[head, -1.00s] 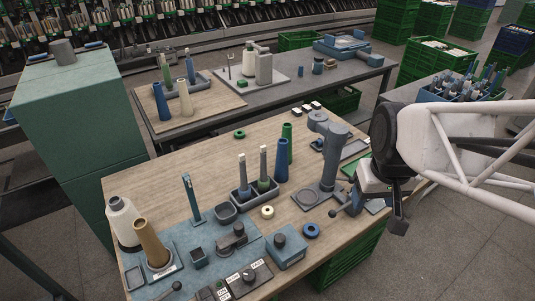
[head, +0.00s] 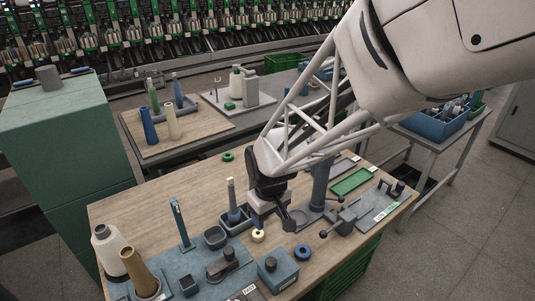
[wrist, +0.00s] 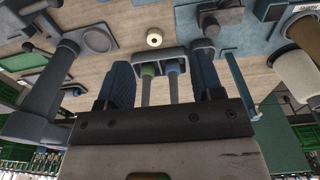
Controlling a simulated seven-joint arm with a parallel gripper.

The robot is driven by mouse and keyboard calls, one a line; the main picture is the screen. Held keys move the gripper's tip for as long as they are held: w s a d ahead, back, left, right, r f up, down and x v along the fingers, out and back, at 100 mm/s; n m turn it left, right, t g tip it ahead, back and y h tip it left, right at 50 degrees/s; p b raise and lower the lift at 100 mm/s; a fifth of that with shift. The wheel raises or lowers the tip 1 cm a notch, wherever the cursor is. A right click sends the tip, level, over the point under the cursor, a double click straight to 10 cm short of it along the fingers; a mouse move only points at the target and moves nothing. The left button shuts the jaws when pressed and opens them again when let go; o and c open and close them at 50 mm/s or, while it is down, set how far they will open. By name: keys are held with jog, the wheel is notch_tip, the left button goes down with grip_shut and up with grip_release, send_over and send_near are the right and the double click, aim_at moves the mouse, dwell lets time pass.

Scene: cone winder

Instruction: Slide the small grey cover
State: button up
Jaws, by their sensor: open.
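On the blue plate (head: 200,268) at the front of the wooden table sits a low grey piece with a dark round knob (head: 222,265). It may be the small grey cover; I cannot tell for sure. A similar grey piece shows at the top of the wrist view (wrist: 222,14). My gripper (head: 268,208) is above the table, behind and right of that piece, close to the grey spool tray (head: 236,222). In the wrist view its two blue fingers (wrist: 162,88) are apart, with nothing held. Two upright tubes in the tray show beyond and between them.
A grey column (head: 320,185) stands right of my gripper. A thin blue post (head: 182,225), a white yarn cone (head: 108,244) and a brown cone (head: 139,272) stand at left.

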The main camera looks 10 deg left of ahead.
aim_at(229, 250)
jog(key=a+f+n, duration=0.1)
jog(key=a+f, duration=0.2)
jog(key=a, duration=0.1)
jog(key=a+f+n, duration=0.1)
jog(key=a+f, duration=0.2)
jog(key=a, duration=0.1)
jog(key=s+a+f+n, duration=0.1)
jog(key=a+f, duration=0.2)
jog(key=shift+s+a+f+g, duration=0.1)
jog(key=shift+a+f+g, duration=0.1)
jog(key=shift+a+g, duration=0.15)
jog(key=shift+f, duration=0.15)
jog(key=shift+f, duration=3.75)
grip_shut()
